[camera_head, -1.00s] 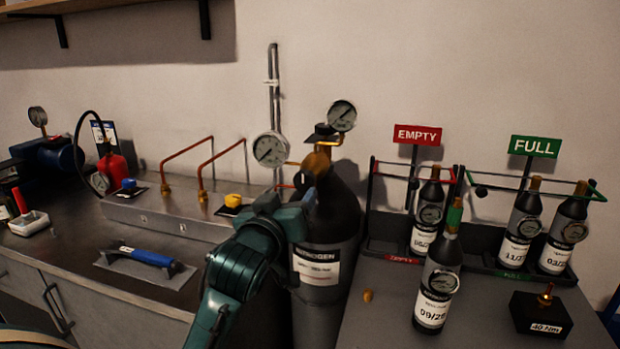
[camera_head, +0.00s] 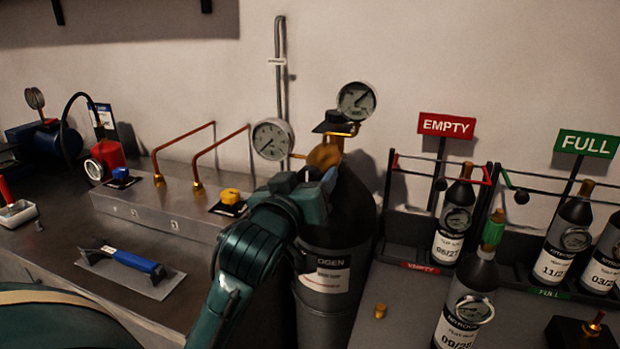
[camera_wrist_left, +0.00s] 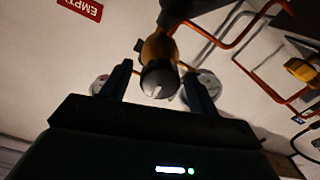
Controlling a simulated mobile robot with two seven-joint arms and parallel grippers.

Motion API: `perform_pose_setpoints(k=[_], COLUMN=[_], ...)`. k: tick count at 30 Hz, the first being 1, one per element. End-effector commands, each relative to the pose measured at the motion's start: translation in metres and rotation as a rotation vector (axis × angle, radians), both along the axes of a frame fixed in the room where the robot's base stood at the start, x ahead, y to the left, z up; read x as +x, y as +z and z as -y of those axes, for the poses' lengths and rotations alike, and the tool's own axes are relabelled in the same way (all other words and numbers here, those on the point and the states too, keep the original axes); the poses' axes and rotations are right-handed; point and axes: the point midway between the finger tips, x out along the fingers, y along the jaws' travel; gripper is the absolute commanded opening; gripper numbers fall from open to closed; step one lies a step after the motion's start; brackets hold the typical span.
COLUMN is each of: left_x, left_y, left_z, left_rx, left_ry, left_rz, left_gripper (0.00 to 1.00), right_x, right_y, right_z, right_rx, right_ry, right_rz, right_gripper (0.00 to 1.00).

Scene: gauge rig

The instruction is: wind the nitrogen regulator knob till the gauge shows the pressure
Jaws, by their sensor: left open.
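The nitrogen cylinder (camera_head: 352,225) stands dark and upright between the bench and the table at right; its label is partly hidden by my arm. Its brass regulator (camera_head: 325,156) sits on top, with a left gauge (camera_head: 271,139) and an upper right gauge (camera_head: 357,100). The needle readings are too small to read. My left gripper (camera_head: 318,177) is at the regulator's front, its fingers mostly hidden in the head view. In the left wrist view, the open gripper (camera_wrist_left: 157,88) has the regulator's rounded knob end (camera_wrist_left: 159,79) between its fingers, with gaps showing. My right gripper is not in view.
A metal box with copper pipes (camera_head: 165,212) and a yellow knob (camera_head: 231,195) stands left of my left arm. A blue-handled trowel (camera_head: 130,265) lies on the bench. A dark bottle (camera_head: 468,300) and a brass cap (camera_head: 380,311) are on the right table, before the EMPTY and FULL racks.

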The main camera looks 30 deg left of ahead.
Motion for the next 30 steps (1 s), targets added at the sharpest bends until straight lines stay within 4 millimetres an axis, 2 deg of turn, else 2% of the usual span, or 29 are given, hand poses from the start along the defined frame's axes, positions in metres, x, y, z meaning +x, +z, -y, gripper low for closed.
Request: perform_pose_setpoints(k=[3,19,30], left_x=[0.0000,0.0001,0.0002], left_y=[0.0000,0.0000,0.0020], left_z=[-0.0001,-0.0003,-0.0003], left_rx=[0.000,0.000,0.064], left_ry=[0.000,0.000,0.001], left_rz=[0.000,0.000,-0.017], left_gripper=[0.60,0.16,0.16], right_x=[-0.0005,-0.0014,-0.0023], right_y=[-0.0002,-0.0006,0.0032], right_z=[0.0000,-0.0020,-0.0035], right_rx=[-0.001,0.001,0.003], right_ry=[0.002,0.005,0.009], right_rz=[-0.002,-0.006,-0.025], right_gripper=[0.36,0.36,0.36])
